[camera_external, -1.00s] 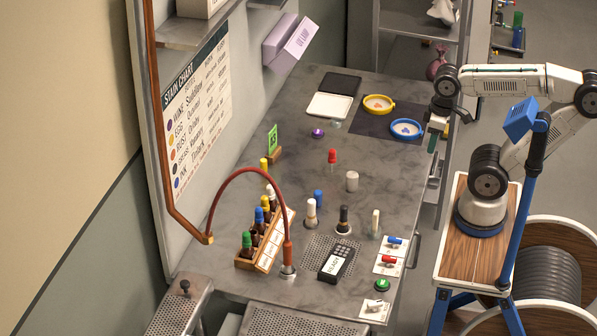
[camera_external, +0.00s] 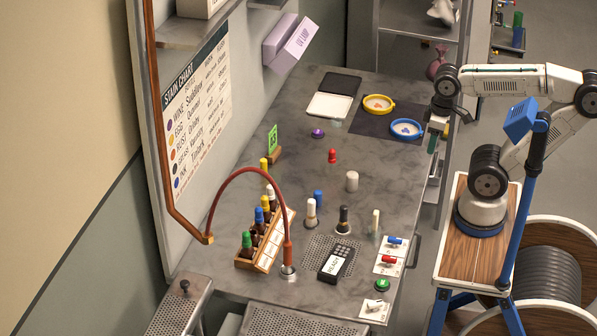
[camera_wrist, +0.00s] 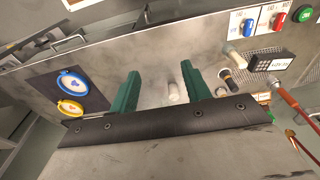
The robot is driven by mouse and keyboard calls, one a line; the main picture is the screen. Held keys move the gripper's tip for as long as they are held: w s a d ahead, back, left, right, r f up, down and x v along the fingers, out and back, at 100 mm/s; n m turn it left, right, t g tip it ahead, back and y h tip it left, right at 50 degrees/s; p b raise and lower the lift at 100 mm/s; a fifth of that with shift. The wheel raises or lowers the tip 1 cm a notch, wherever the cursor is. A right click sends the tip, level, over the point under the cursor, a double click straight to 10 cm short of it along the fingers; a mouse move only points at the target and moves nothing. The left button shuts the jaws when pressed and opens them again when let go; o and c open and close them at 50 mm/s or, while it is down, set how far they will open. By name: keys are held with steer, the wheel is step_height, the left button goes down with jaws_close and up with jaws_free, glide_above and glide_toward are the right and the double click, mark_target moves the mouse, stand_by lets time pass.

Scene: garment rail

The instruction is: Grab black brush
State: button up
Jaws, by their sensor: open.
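The black brush (camera_external: 344,218) stands upright on a round pale base on the grey worktop, between a white-topped brush (camera_external: 311,210) and a slim cream piece (camera_external: 375,222). In the wrist view a small dark upright thing (camera_wrist: 228,78), likely the black brush, shows right of the fingers. My gripper (camera_external: 433,142) is at the right edge of the worktop, well behind and right of the black brush. Its green fingers (camera_wrist: 160,70) are apart and empty in the wrist view. A pale cylinder (camera_wrist: 174,92) shows between them in the picture but stands on the worktop beyond.
A bottle rack (camera_external: 268,245) and a red curved hose (camera_external: 245,172) stand left of the brush. A black keypad box (camera_external: 337,263) is in front. Yellow (camera_external: 378,104) and blue (camera_external: 406,128) round dishes lie on a dark mat.

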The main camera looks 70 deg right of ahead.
steer(key=w+n, duration=0.1)
steer(key=n+h, duration=1)
steer(key=n, duration=0.6)
glide_above(342, 209)
steer(key=s+d, duration=0.4)
steer(key=d, duration=0.3)
step_height(342, 209, down, 8)
steer(key=a+f+n+t, duration=0.1)
steer(key=a+n, duration=0.1)
steer(key=a, duration=0.1)
steer(key=w+a+f+n+t+h, duration=0.1)
steer(key=a+f+n, duration=0.1)
steer(key=a, duration=0.2)
steer(key=w+a+f+n+t+h, duration=0.1)
steer(key=a+f+n+t, duration=0.1)
steer(key=a, duration=0.1)
steer(key=shift+a+f, duration=0.2)
steer(key=shift+f+t, duration=0.15)
steer(key=shift+t, duration=0.15)
steer(key=x, duration=0.7)
steer(key=shift+s+d+f, duration=0.2)
steer(key=shift+f, duration=0.2)
jaws_close()
